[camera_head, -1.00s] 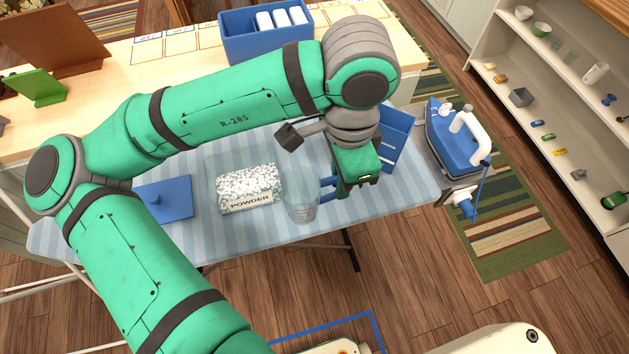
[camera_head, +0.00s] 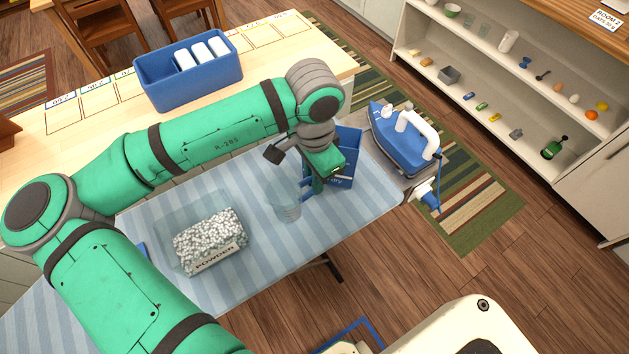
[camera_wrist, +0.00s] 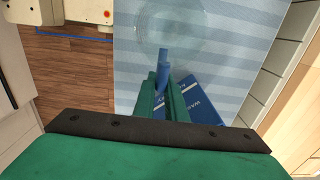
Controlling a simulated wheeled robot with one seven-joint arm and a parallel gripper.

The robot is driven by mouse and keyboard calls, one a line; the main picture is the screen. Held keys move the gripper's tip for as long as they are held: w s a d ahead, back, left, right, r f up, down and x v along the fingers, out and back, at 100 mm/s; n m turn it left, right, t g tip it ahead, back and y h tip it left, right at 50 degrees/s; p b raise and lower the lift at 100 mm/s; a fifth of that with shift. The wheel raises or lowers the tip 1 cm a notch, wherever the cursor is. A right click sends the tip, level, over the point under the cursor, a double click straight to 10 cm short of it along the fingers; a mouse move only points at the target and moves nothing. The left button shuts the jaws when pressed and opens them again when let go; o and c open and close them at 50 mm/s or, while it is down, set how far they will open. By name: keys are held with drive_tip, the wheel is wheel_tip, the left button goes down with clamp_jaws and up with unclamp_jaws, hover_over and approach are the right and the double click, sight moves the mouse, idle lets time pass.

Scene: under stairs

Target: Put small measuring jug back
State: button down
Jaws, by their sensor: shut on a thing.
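The small measuring jug (camera_head: 285,205) is clear and see-through, with faint markings. It is at the front of my gripper (camera_head: 306,190), over the blue striped ironing board (camera_head: 340,215).
A clear tub of white pellets labelled POWDER (camera_head: 212,240) stands left of the jug. A blue box (camera_head: 348,160) is behind my gripper, and an iron (camera_head: 402,140) stands at the board's right end. Shelves (camera_head: 480,80) with small items are at right; a blue bin (camera_head: 190,75) is on the wooden counter.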

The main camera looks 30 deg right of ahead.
drive_tip(key=shift+w+d+f, duration=0.15)
drive_tip(key=shift+d+f, duration=0.05)
drive_tip(key=shift+f, duration=0.15)
wheel_tip(320, 180, down, 2)
drive_tip(key=shift+w+f, duration=0.15)
drive_tip(key=shift+f, duration=0.4)
drive_tip(key=shift+f, duration=0.1)
drive_tip(key=c, duration=1.8)
unclamp_jaws()
wheel_tip(320, 180, up, 12)
drive_tip(key=shift+r, duration=0.15)
